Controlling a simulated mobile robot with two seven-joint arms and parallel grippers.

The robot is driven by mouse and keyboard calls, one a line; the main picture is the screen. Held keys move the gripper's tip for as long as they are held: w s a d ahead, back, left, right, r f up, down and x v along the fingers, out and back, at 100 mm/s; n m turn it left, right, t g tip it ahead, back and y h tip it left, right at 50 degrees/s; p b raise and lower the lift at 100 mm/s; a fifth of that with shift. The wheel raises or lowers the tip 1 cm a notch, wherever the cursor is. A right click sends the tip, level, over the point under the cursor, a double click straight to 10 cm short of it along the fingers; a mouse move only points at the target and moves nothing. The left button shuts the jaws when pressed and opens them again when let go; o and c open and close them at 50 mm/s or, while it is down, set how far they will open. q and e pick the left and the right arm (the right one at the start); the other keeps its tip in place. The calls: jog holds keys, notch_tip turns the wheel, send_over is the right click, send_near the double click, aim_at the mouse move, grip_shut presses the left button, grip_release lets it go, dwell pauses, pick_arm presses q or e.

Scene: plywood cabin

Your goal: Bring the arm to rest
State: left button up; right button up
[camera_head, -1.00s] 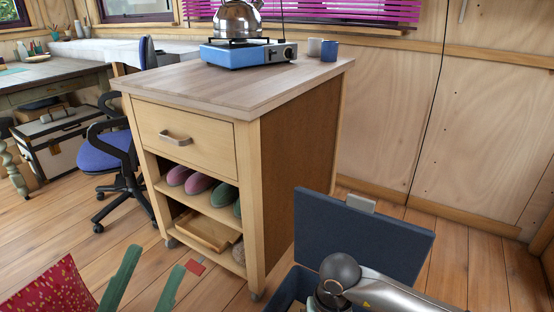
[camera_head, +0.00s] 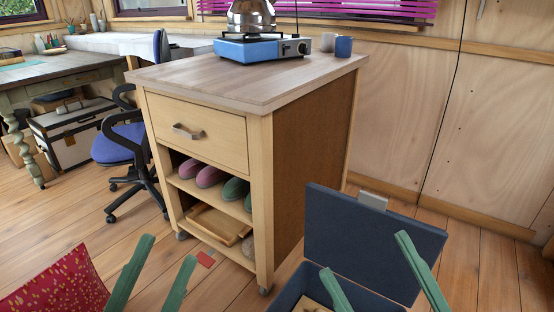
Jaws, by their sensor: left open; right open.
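My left gripper (camera_head: 160,262) shows at the bottom left as two green fingers spread apart, with nothing between them. My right gripper (camera_head: 372,262) shows at the bottom right as two green fingers, also spread apart and empty. It is in front of the open dark blue box (camera_head: 350,235), whose lid stands up behind the fingers. The arms behind both grippers are out of the picture.
A wheeled wooden cabinet (camera_head: 208,135) stands ahead, with a blue camp stove (camera_head: 262,50), a kettle (camera_head: 252,16) and two mugs on top. Slippers (camera_head: 210,177) lie on its shelf. A red patterned cloth thing (camera_head: 60,288) is at the lower left. A blue office chair (camera_head: 120,143) stands left.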

pick_arm(q)
jog(key=w+a+f+n+g+y+p, duration=0.3)
jog(key=w+f+n+y+p, duration=0.5)
jog(key=p, duration=0.8)
pick_arm(e)
jog(key=w+d+f+m+g+h, duration=0.1)
jog(key=w+d+f+m+h, duration=0.2)
jog(key=m+h, duration=0.4)
jog(key=w+d+f+m+h, duration=0.2)
jog(key=w+f+m+h, duration=0.1)
jog(key=w+m+h, duration=0.25)
jog(key=s+d+f+m+g+h+p, duration=0.2)
jog(key=s+f+m+g+h+p, duration=0.2)
jog(key=s+f+g+p, duration=0.5)
jog(key=f+p, duration=0.2)
jog(key=p, duration=0.3)
jog(key=shift+s, duration=0.35)
pick_arm(q)
jog(key=s+a+f+n+g+y, duration=0.1)
jog(key=s+f+n+g+y, duration=0.1)
jog(key=s+f+g+y, duration=0.3)
jog(key=s+f+g, duration=0.4)
jog(key=s, duration=0.1)
jog(key=shift+a+g, duration=0.2)
jog(key=shift+g, duration=0.2)
pick_arm(e)
jog(key=shift+s+f+h, duration=0.1)
jog(key=shift+f+h, duration=0.1)
jog(key=shift+h, duration=0.15)
jog(key=shift+c, duration=0.2)
